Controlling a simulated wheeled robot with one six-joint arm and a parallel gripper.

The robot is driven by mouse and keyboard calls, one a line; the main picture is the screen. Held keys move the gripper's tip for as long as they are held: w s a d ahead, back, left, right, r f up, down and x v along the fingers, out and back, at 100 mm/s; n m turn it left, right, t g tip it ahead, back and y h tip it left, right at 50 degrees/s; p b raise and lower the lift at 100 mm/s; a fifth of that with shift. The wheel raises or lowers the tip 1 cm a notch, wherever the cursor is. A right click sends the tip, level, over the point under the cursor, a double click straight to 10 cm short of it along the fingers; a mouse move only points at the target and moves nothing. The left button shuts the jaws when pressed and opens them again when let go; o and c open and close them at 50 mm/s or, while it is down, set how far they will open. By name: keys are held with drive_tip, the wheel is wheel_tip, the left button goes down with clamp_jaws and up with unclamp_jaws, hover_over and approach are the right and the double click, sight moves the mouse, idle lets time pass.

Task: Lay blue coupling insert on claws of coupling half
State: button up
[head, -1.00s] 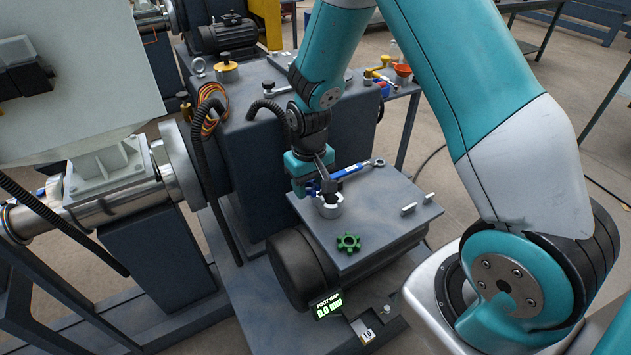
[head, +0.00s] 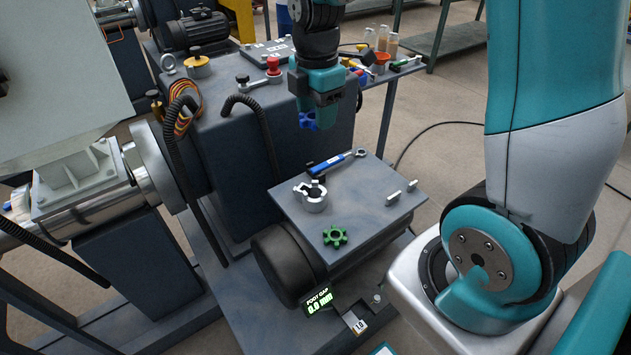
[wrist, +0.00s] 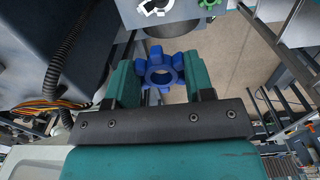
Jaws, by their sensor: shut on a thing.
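The blue coupling insert (wrist: 160,70) is a star-shaped ring with a round hole. It is held between the two fingers of my gripper (wrist: 162,78) in the wrist view. In the head view the blue insert (head: 309,121) hangs below my gripper (head: 318,112), above and behind the steel table plate. The metal coupling half (head: 313,197) stands on that plate with its claws up and no insert on it. It also shows at the top of the wrist view (wrist: 155,6), apart from the insert.
A green star insert (head: 335,236) lies on the plate (head: 375,215) in front of the coupling half. A blue-handled wrench (head: 330,163) lies behind it. Two small metal pins (head: 402,192) are at the right. Black hoses (head: 262,120) arch at the left.

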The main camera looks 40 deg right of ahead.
wheel_tip(320, 180, down, 17)
drive_tip(key=shift+f+p, duration=0.1)
drive_tip(key=shift+p, duration=0.45)
drive_tip(key=shift+f+b, duration=0.3)
drive_tip(key=shift+f, duration=0.1)
drive_tip(key=o, duration=0.9)
drive_tip(key=shift+r, duration=0.1)
